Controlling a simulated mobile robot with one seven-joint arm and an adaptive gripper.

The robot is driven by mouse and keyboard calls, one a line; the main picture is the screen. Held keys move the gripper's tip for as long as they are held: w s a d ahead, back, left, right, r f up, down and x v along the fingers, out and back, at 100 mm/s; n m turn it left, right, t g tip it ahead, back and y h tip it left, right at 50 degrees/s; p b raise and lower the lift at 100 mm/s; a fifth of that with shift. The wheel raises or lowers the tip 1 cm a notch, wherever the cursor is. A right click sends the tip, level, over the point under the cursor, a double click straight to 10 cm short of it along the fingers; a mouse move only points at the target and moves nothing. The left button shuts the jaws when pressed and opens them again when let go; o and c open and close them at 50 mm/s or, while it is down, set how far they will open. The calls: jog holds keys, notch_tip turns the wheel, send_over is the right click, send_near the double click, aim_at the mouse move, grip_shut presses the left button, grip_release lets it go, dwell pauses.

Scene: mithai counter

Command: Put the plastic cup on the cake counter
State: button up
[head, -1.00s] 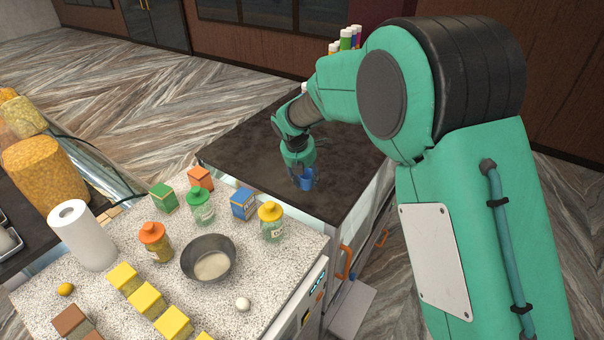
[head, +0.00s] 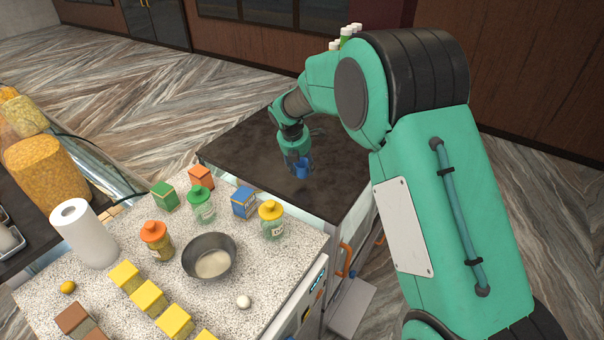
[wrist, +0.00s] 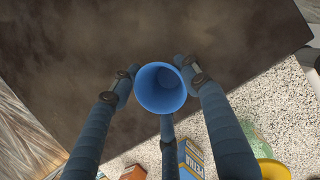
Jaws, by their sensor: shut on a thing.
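The blue plastic cup (wrist: 160,88) is upright in my gripper, its open mouth facing the wrist camera. In the head view the cup (head: 302,169) shows small, partly hidden by the fingers. My gripper (head: 298,165) is shut on the cup, with fingers around its sides. It is over the dark brown counter top (head: 245,140); I cannot tell if the cup touches that surface. The speckled pale counter (head: 130,240) is in front of it, with several yellow blocks (head: 148,299). Which surface is the cake counter is not marked.
On the speckled counter are a metal bowl (head: 209,257), a yellow-lidded jar (head: 271,220), a green-lidded jar (head: 201,206), an orange-lidded jar (head: 156,242), a blue box (head: 244,203), a paper roll (head: 83,234) and a white ball (head: 243,302). The dark top beside my gripper is mostly clear.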

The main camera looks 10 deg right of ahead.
aim_at(302, 173)
jog(key=shift+w+f, duration=0.1)
jog(key=shift+f, duration=1.7)
jog(key=shift+f, duration=0.1)
jog(key=o, duration=1.1)
jog(key=v, duration=1.2)
jog(key=shift+d+r, duration=0.1)
jog(key=shift+r, duration=0.15)
